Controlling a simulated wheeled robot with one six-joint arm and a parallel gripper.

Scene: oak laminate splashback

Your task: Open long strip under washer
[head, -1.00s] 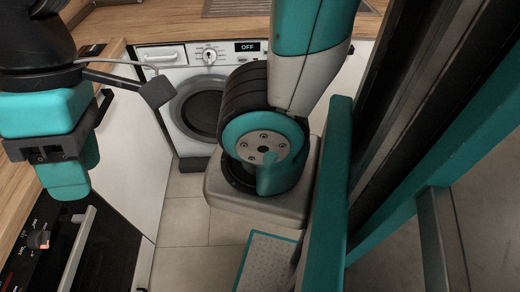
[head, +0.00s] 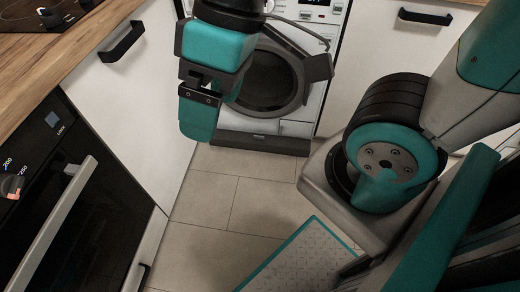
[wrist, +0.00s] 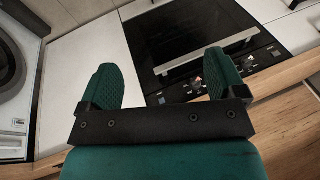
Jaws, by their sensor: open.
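The washer (head: 312,80) is white with a dark round door and stands against the far side in the head view. The long strip (head: 262,143) is a dark grey bar along its foot, just above the floor tiles, and looks closed. My gripper (head: 199,125) hangs to the left of the washer in the picture and covers part of its left side. In the wrist view, my gripper (wrist: 163,82) has its two teal fingers wide apart with nothing between them. The washer (wrist: 12,65) shows there only at the left edge; I cannot make out the strip.
A black oven (head: 60,190) with a long bar handle is at the left, under a wooden counter (head: 70,55). A white cabinet with a black handle (head: 122,42) stands between oven and washer. The tiled floor (head: 205,205) before the washer is clear.

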